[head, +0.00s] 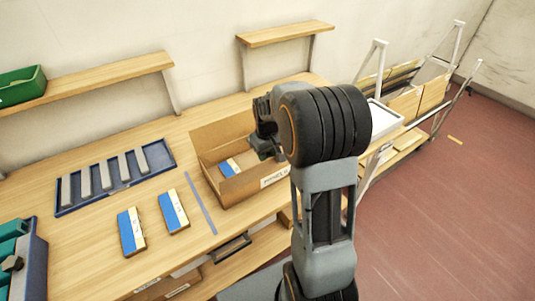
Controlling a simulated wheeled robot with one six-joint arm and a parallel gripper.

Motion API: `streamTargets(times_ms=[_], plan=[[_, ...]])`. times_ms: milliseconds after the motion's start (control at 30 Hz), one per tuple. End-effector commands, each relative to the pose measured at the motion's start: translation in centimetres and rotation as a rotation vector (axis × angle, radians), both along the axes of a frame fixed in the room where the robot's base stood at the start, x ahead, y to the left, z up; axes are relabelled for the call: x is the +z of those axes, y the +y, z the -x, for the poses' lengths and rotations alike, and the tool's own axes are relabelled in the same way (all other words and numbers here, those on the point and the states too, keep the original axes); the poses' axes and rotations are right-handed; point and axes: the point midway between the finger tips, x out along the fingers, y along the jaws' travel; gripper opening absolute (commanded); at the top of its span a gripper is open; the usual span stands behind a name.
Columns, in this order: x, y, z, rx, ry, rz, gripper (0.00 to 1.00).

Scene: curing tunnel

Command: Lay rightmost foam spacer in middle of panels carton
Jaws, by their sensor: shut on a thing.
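The panels carton (243,187) is an open brown box with a white label on its near side. A blue-and-white panel (229,168) lies inside, toward the left. My gripper (264,148) is over the right part of the carton, pointing down, partly behind my arm. It is shut on a foam spacer, which the gripper and arm hide almost entirely. Several grey foam spacers (104,172) stand in a row in a blue tray (110,203) left of the carton. The tray's right end looks bare.
Two blue-and-white panels (131,231) (173,211) lie on the wooden bench, left of a blue strip (201,203). A green bin (21,88) sits on the left shelf (90,88). A cart (405,105) with boxes stands at the right.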

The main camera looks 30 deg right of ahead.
Motion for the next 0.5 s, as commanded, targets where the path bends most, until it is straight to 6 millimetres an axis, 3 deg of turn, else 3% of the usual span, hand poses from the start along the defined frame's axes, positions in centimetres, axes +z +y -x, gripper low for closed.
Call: streamTargets(times_ms=[500], plan=[[-1.2,0.0,0.0,0.0,0.0,0.0,0.05]])
